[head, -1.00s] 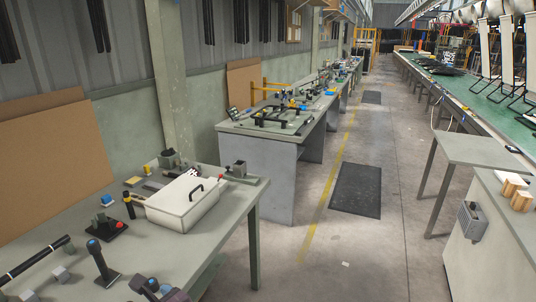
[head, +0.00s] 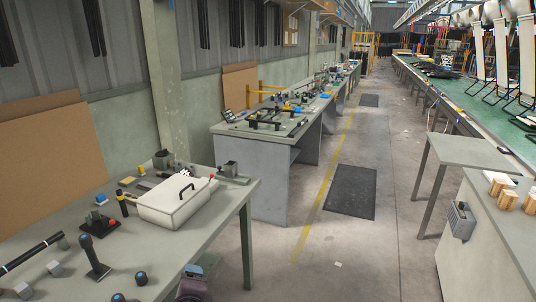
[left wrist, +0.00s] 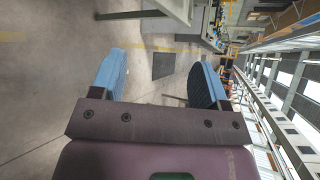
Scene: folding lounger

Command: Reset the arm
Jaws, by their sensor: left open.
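My left gripper (left wrist: 160,80) is in the left wrist view, with its two blue finger pads wide apart and nothing between them. Past the fingers lie grey floor and distant benches, seen sideways. In the head view a dark purple and blue part of my left gripper (head: 194,280) shows at the bottom edge, beside the front edge of the near workbench (head: 225,205). Most of the left arm is outside the head view. My right gripper is in neither view.
The near bench holds a white case (head: 177,201) with a black handle, a black joystick (head: 92,258) and several small parts. A second bench (head: 250,170) stands behind it. A grey side table (head: 470,150) stands right.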

